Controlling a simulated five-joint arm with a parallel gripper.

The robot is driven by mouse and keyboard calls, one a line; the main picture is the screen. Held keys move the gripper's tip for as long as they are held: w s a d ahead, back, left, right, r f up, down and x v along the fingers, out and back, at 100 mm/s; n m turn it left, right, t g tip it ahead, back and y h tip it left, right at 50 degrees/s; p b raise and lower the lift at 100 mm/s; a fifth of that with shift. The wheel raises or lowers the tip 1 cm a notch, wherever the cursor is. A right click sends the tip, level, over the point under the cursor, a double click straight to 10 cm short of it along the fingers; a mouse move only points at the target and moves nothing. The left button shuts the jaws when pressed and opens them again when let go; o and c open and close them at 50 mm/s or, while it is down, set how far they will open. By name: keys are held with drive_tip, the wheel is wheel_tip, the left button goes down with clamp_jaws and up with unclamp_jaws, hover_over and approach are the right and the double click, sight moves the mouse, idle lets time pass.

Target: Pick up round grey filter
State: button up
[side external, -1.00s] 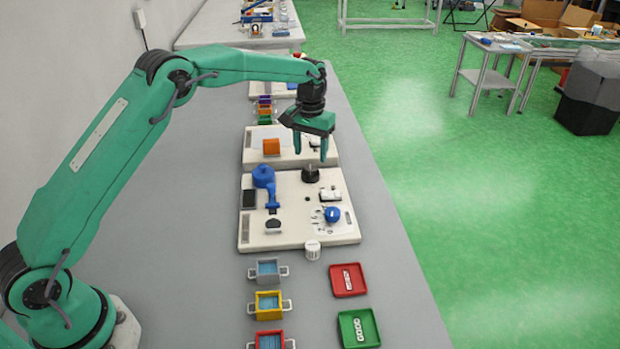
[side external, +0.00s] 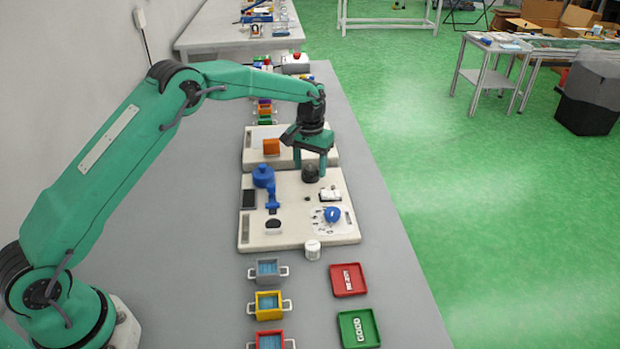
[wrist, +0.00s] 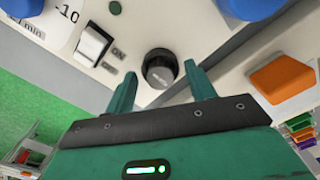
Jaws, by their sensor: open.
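The round grey filter (side external: 310,174) is a dark, short cylinder standing on the white board (side external: 285,190) near its back edge. In the wrist view the filter (wrist: 160,72) shows between and just beyond my fingertips, with a lighter grey band on its side. My gripper (side external: 310,168) points down with its two green fingers on either side of the filter. In the wrist view my gripper (wrist: 160,74) is open, and both fingers look apart from the filter. I cannot tell the exact height of the fingertips.
A blue fixture (side external: 264,178) stands left on the board, and a blue knob (side external: 332,214) sits front right. A white switch (wrist: 93,45) is near the filter. An orange block (side external: 271,147) stands behind. Trays and boxes, such as the red tray (side external: 347,280), lie in front.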

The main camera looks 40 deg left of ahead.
sight(311, 168)
drive_tip(key=c, duration=1)
drive_tip(key=shift+r, duration=0.2)
drive_tip(key=shift+c, duration=0.2)
drive_tip(key=shift+r, duration=0.55)
drive_tip(key=r, duration=0.3)
drive_tip(key=shift+d, duration=0.2)
drive_tip(key=s+d+r, duration=0.6)
drive_tip(key=d, duration=0.3)
drive_tip(key=shift+d+r, duration=0.25)
drive_tip(key=shift+r, duration=0.05)
drive_tip(key=shift+s, duration=0.1)
